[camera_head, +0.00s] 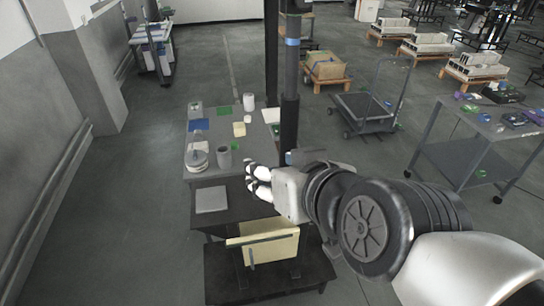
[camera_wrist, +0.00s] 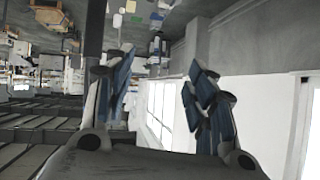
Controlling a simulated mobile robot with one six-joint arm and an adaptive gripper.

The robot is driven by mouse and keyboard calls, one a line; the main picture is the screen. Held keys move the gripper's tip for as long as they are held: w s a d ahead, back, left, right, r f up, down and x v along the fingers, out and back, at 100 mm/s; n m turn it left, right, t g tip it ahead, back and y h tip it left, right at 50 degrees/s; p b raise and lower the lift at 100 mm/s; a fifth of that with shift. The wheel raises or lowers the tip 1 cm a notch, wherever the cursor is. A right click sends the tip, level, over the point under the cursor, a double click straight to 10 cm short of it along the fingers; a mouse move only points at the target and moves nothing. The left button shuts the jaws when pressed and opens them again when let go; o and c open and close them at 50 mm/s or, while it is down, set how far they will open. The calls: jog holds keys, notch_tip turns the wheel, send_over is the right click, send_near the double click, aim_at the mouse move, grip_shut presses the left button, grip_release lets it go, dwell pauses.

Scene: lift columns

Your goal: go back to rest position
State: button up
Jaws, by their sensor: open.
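My gripper (camera_head: 256,180) is in the middle of the head view, at the end of my arm, which comes in from the lower right. It is raised in front of the grey work table (camera_head: 222,170) and points left. In the wrist view its two blue-padded fingers (camera_wrist: 160,95) stand wide apart with nothing between them. The gripper is open and empty.
A dark vertical column (camera_head: 289,120) rises beside the gripper. A yellowish box (camera_head: 268,247) sits in front. A trolley (camera_head: 364,112) and a cart (camera_head: 478,150) stand right. Floor at left is clear.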

jog(key=s+d+f+m+g+h+b, duration=0.1)
jog(key=s+d+f+g+h+b, duration=0.1)
jog(key=s+d+f, duration=0.3)
jog(key=s+d+f+m+g+h+b, duration=0.1)
jog(key=s+d+f+g+h+b, duration=0.1)
jog(key=f, duration=0.7)
jog(key=s+d+g+b, duration=0.1)
jog(key=s+d+g, duration=0.1)
jog(key=s+d, duration=0.1)
jog(key=shift+s+d+f, duration=0.3)
jog(key=shift+s+f, duration=0.1)
jog(key=shift+s, duration=0.45)
